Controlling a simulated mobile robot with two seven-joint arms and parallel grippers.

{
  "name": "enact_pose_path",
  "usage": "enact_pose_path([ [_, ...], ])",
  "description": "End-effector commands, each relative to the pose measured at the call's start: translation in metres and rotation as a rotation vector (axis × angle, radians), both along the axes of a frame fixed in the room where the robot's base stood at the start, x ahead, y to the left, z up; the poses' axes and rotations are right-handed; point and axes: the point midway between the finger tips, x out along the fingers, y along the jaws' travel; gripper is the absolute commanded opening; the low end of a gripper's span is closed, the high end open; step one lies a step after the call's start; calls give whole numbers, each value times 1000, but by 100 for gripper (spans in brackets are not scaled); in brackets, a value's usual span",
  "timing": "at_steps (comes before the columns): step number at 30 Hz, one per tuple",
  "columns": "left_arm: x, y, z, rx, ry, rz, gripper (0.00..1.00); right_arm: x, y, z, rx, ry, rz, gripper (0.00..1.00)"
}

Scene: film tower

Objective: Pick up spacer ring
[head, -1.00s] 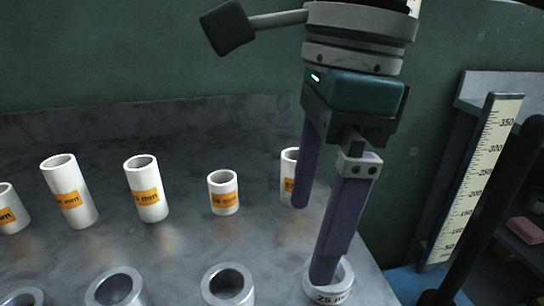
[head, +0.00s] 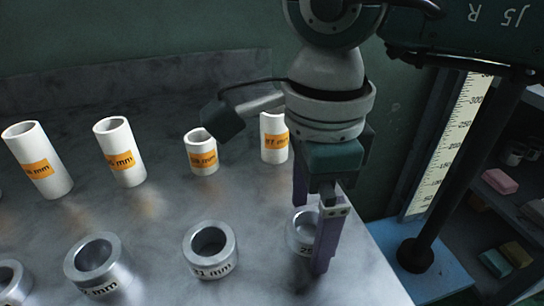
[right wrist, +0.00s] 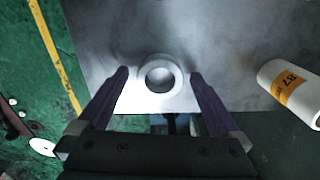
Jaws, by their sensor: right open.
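The spacer rings are short metallic cylinders in a row on the metal table. The rightmost ring (head: 297,232) is partly hidden behind my right gripper (head: 310,235) in the head view. In the right wrist view this ring (right wrist: 161,98) lies between the two purple fingers of my right gripper (right wrist: 160,85), with a gap on both sides. My right gripper is open and points down. Other rings stand to the left: one labelled 31 mm (head: 211,250), one farther left (head: 98,264) and one at the left edge (head: 12,284). My left gripper is not in view.
Taller white tubes with orange labels stand behind the rings; the nearest to my gripper, labelled 87 mm (head: 274,138), also shows in the right wrist view (right wrist: 291,92). A ruler post (head: 452,145) and a shelf with coloured blocks (head: 500,182) are at the right, beyond the table's edge.

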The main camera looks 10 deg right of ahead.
Motion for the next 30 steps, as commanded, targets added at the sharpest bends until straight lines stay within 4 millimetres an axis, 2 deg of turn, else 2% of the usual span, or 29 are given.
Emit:
enact_pose_path([
  [4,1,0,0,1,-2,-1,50,0,0,0,0,0,1,100],
  [27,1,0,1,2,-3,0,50,0,0,1,1,0,0,13],
  [28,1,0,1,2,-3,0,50,0,0,1,1,0,0,10],
  [30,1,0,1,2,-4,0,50,0,0,1,1,0,0,10],
])
